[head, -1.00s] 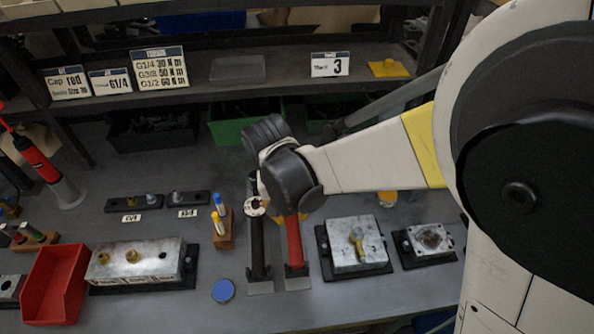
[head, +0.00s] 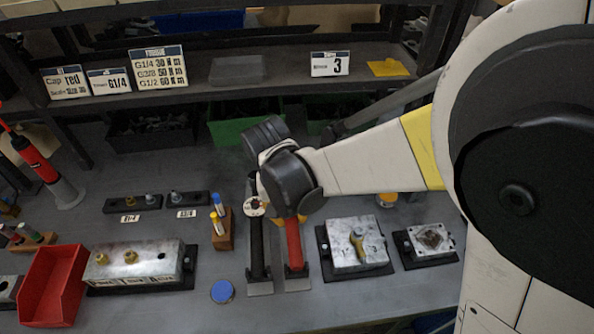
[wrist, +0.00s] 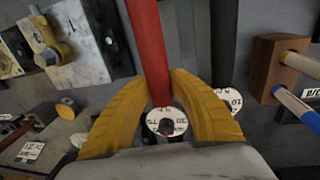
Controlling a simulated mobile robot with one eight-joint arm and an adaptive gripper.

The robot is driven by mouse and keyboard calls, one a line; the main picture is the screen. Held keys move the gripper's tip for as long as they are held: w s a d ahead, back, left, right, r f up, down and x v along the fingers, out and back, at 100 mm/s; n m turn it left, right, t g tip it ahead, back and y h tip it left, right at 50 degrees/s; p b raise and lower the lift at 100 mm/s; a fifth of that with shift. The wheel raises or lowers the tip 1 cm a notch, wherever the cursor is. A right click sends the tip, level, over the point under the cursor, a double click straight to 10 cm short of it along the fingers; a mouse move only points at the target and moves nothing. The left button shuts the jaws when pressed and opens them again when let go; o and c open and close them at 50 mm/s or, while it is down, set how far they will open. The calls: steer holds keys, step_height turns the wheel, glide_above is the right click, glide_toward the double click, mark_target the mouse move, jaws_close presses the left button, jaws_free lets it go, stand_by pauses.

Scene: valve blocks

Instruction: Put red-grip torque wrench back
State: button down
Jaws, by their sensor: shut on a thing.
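The red-grip torque wrench (head: 294,246) lies along its grey holder (head: 292,286) at the middle of the bench, just right of a black-grip wrench (head: 257,250). In the wrist view its red grip (wrist: 149,50) runs up from a round white dial (wrist: 166,121). My gripper (wrist: 172,100) has its yellow fingers shut around the wrench near the dial. In the head view my wrist hides the wrench's upper end and most of the fingers. I cannot tell whether the wrench fully touches its holder.
A wooden block with blue and yellow pens (head: 222,230) stands left of the wrenches. A metal valve block (head: 356,245) on a black base is close on the right. A blue disc (head: 222,291), a larger valve block (head: 135,263) and a red bin (head: 55,284) are farther left.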

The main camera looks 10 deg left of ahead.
steer(key=shift+f+b, duration=0.75)
steer(key=shift+f, duration=0.25)
steer(key=shift+f+b, duration=0.5)
steer(key=shift+f, duration=0.1)
steer(key=c, duration=1.1)
jaws_free()
steer(key=shift+c, duration=0.2)
steer(key=shift+r, duration=0.1)
step_height(320, 180, up, 12)
steer(key=a, duration=0.1)
steer(key=shift+s+a, duration=0.35)
steer(key=shift+s, duration=0.05)
steer(key=shift+d, duration=0.1)
